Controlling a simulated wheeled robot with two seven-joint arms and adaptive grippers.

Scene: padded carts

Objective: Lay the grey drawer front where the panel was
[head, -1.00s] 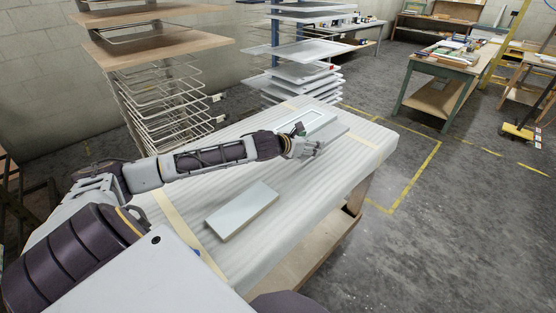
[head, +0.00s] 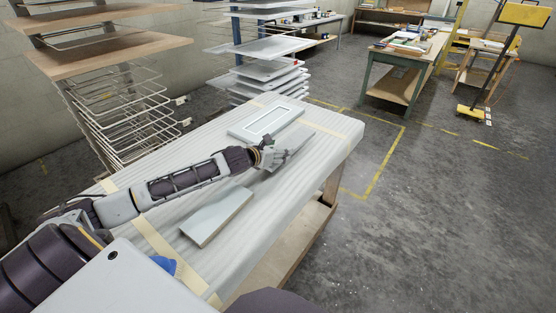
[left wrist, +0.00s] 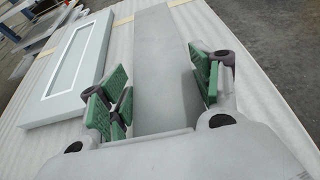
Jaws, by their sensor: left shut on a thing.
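The grey drawer front (head: 298,138) is a plain flat board near the right edge of the padded cart top (head: 300,185). My left gripper (head: 279,157) is shut on its near end. In the left wrist view, the drawer front (left wrist: 163,45) runs away between the green finger pads of my left gripper (left wrist: 157,88). I cannot tell whether it is clear of the padding. A pale framed panel (head: 262,121) lies flat to its left, also seen in the left wrist view (left wrist: 68,68). My right gripper is not in view.
A plain pale board (head: 216,216) lies on the near part of the padding, below my left arm. Wire drying racks (head: 140,120) and a rack of panels (head: 265,75) stand behind the cart. A green workbench (head: 405,62) stands farther back.

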